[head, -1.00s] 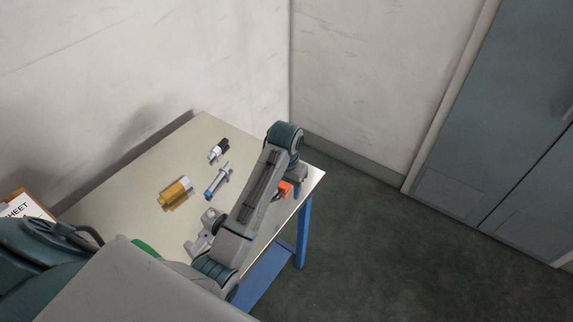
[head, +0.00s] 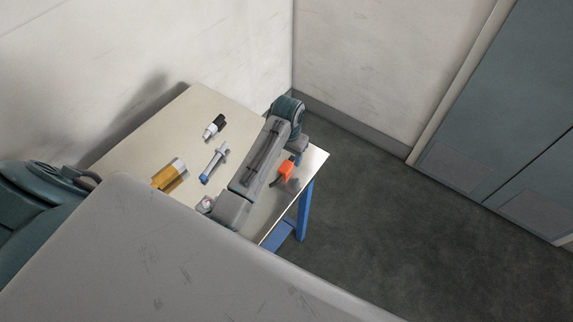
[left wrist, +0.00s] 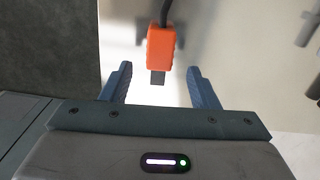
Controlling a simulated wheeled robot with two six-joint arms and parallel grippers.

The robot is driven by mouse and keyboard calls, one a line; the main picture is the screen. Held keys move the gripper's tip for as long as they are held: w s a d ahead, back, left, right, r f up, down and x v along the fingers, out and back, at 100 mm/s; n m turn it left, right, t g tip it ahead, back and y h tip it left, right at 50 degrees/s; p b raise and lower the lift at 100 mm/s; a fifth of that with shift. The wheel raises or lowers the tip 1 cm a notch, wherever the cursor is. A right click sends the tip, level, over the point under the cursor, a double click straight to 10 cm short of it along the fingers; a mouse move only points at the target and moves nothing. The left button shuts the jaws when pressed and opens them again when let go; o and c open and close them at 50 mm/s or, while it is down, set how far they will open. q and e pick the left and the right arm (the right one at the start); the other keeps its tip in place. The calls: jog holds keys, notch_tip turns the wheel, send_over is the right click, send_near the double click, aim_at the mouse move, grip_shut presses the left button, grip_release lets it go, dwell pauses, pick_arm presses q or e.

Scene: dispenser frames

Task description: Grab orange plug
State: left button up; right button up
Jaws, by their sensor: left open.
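The orange plug (head: 286,171) lies near the right edge of the table, with a dark cable on it. It also shows in the left wrist view (left wrist: 160,47), cable pointing up and a dark tip pointing down. My left gripper (left wrist: 160,86) is open and empty. The plug's dark tip reaches toward the gap between its two blue fingers, and the orange body is just beyond them. I see no contact. In the head view, my arm largely hides the left gripper. My right gripper is not in view.
The table (head: 140,138) also holds a black-and-white connector (head: 214,127), a blue-and-grey cylinder (head: 214,164) and a yellow cylinder (head: 169,174), all left of my arm. Walls stand behind the table. Open floor (head: 390,210) and grey-blue cabinets (head: 500,130) are to the right.

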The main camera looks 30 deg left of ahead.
aim_at(288, 163)
pick_arm(q)
notch_tip(288, 163, down, 2)
jog(key=shift+s+f+p, duration=0.1)
jog(key=shift+f+p, duration=0.05)
jog(key=shift+p, duration=0.35)
jog(key=shift+d+f, duration=0.1)
jog(key=shift+f, duration=0.25)
jog(key=shift+s+f, duration=0.1)
jog(key=shift+f, duration=0.2)
jog(key=shift+c, duration=1)
jog(key=c, duration=0.8)
jog(key=shift+c, duration=0.4)
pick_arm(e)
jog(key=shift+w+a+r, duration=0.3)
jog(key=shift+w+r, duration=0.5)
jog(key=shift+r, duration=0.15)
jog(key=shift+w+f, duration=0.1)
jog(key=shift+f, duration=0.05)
